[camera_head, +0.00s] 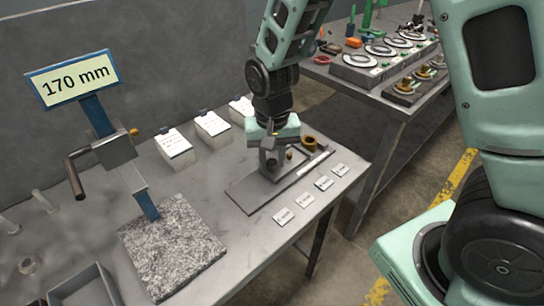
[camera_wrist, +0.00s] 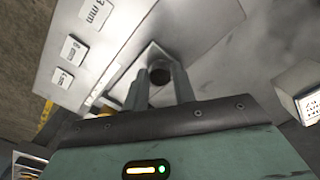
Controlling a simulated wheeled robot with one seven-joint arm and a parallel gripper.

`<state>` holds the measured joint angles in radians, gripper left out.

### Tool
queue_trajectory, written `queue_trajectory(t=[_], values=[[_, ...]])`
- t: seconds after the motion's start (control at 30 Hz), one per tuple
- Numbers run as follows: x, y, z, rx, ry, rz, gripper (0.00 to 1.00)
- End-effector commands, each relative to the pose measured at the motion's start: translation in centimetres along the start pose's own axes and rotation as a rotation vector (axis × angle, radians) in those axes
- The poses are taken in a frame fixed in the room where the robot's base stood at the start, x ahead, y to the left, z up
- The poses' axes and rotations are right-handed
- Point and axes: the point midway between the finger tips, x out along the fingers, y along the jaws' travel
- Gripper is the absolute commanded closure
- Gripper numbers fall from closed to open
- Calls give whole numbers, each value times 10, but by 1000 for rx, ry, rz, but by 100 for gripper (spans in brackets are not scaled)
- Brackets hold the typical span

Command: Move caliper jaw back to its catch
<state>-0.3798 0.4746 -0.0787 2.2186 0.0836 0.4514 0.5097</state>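A flat grey caliper bar (camera_head: 246,194) lies along the bench near its right end. The caliper jaw seems to be the grey block on it (camera_head: 268,168), with a dark round knob in the wrist view (camera_wrist: 160,76). My gripper (camera_head: 272,150) points down over the block. In the wrist view its two fingers (camera_wrist: 160,88) stand on either side of the knob, which fills the gap between the tips. The lower part of the jaw is partly hidden by my gripper. I cannot make out the catch clearly.
A brass-coloured ring (camera_head: 309,143) stands near the bar's far right end. Small printed labels (camera_head: 305,201) line the bench's front edge. White card blocks (camera_head: 174,147) stand behind. A crank gauge reading 170 mm (camera_head: 115,150) stands left on a granite plate (camera_head: 172,246).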

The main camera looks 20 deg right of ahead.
Motion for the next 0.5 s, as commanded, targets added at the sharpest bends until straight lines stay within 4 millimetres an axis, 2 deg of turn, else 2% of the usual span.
queue_trajectory(t=[0.03,0.07,0.1,0.27,0.5], values=[[0,0,0,0,0,0,88],[0,0,0,0,0,0,97],[0,0,0,0,0,0,100],[-2,-5,3,-4,0,0,100],[-3,-42,27,-8,0,0,100]])
